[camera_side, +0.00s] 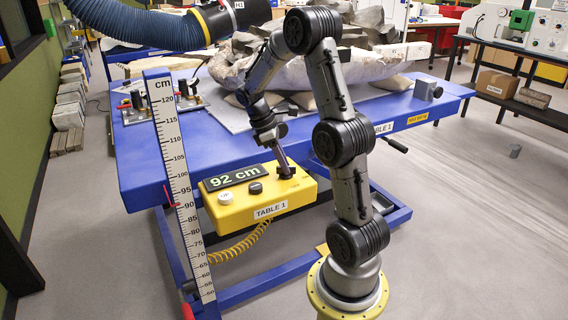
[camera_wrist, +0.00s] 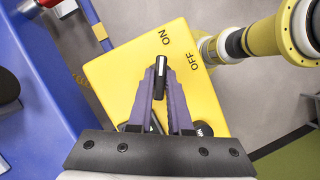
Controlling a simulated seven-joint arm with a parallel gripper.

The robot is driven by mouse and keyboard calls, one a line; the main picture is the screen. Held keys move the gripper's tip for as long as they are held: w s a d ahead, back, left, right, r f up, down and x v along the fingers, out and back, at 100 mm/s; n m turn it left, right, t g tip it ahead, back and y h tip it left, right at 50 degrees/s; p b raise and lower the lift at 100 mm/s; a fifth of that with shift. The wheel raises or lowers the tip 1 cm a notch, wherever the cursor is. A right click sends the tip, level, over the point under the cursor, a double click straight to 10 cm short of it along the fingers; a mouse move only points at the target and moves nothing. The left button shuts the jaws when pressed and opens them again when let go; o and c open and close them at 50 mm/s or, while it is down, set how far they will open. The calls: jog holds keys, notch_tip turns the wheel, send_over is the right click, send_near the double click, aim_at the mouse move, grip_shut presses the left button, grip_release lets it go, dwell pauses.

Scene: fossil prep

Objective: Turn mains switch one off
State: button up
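The yellow control box (camera_side: 262,200) is marked TABLE 1 and hangs at the front edge of the blue table. Its display (camera_side: 234,178) reads 92 cm. The mains switch is a black knob (camera_wrist: 160,78) with a light line along its top, on the box's yellow face in the wrist view. The line points about toward the ON mark (camera_wrist: 164,37); the OFF mark (camera_wrist: 194,60) lies to its right. My gripper (camera_wrist: 160,84) has its two purple fingers on either side of the knob, seemingly closed against it. In the side view my gripper (camera_side: 286,171) reaches down onto the box's right end.
A white button (camera_side: 225,197) and a black button (camera_side: 256,188) sit on the box, left of my gripper. A tall cm scale (camera_side: 180,180) stands at the left. A large fossil block (camera_side: 340,70) lies on the blue table (camera_side: 140,165).

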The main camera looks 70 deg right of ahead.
jog(key=shift+m, duration=0.4)
grip_shut()
jog(key=m+y, duration=0.1)
jog(key=m, duration=0.1)
jog(key=m+y, duration=0.1)
jog(key=m, duration=0.1)
jog(key=shift+d+m, duration=0.2)
jog(key=shift+m, duration=0.1)
jog(key=m+y, duration=0.1)
jog(key=m, duration=0.2)
jog(key=m+t+y, duration=0.1)
jog(key=m, duration=0.2)
jog(key=shift+d, duration=0.1)
jog(key=shift+m, duration=0.4)
jog(key=o, duration=0.7)
grip_release()
jog(key=shift+o, duration=0.2)
jog(key=shift+r, duration=0.1)
jog(key=v, duration=1.3)
jog(key=shift+d+r, duration=0.25)
jog(key=shift+d, duration=0.1)
